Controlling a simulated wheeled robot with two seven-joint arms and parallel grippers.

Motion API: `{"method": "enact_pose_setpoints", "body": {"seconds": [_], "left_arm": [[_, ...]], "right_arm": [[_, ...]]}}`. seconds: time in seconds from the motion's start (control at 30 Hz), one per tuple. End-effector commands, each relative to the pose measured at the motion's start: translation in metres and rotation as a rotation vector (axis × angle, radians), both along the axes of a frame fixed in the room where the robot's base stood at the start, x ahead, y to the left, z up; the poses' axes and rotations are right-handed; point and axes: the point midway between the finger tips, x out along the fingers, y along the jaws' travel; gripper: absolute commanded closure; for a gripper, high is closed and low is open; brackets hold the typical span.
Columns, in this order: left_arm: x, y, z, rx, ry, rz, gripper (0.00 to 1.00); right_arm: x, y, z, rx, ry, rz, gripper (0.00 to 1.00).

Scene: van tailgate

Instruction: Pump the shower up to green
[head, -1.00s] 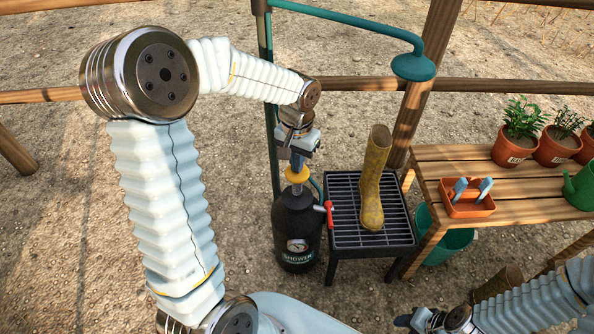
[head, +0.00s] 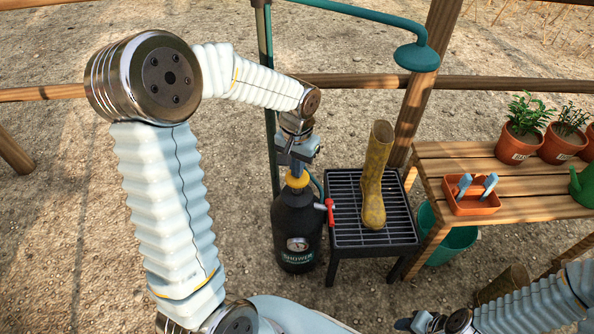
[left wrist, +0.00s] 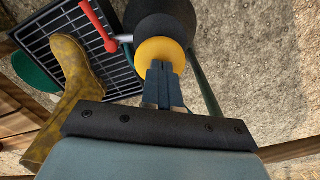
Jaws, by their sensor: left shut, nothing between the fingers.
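The black pressure shower tank (head: 297,235) stands on the ground left of the grated stand. It has a round gauge (head: 297,244) on its front; its needle and colours are too small to read. The yellow pump knob (head: 297,180) is on top, low against the tank; it also shows in the left wrist view (left wrist: 160,54). My left gripper (head: 298,166) is shut and empty, with its fingertips pointing down at the knob; in the left wrist view the fingertips (left wrist: 158,68) overlap the knob's edge. My right gripper (head: 405,324) is at the bottom edge, its jaws unclear.
A red lever (head: 330,211) sticks out at the tank's right. A yellow boot (head: 374,180) stands on the black grated stand (head: 345,232). A green shower head (head: 416,58) hangs above. The wooden bench (head: 440,163) at right holds pots and an orange tool caddy (head: 470,204).

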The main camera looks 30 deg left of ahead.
Motion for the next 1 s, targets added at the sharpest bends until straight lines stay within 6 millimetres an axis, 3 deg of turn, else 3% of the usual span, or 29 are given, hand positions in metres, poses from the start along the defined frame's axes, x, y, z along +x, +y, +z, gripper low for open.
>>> {"method": "enact_pose_setpoints", "body": {"seconds": [0.23,0.43,1.0], "left_arm": [[-0.001,0.0,-0.019,0.0,0.005,-0.001,1.0],[-0.001,0.0,-0.015,-0.001,0.005,0.0,1.0],[-0.001,0.0,0.036,0.0,0.004,0.0,1.0]], "right_arm": [[0.0,0.001,-0.014,0.002,0.001,0.0,0.57],[0.0,0.001,-0.01,0.002,0.001,0.001,0.57],[0.0,0.001,0.031,0.002,0.001,0.001,0.57]]}}
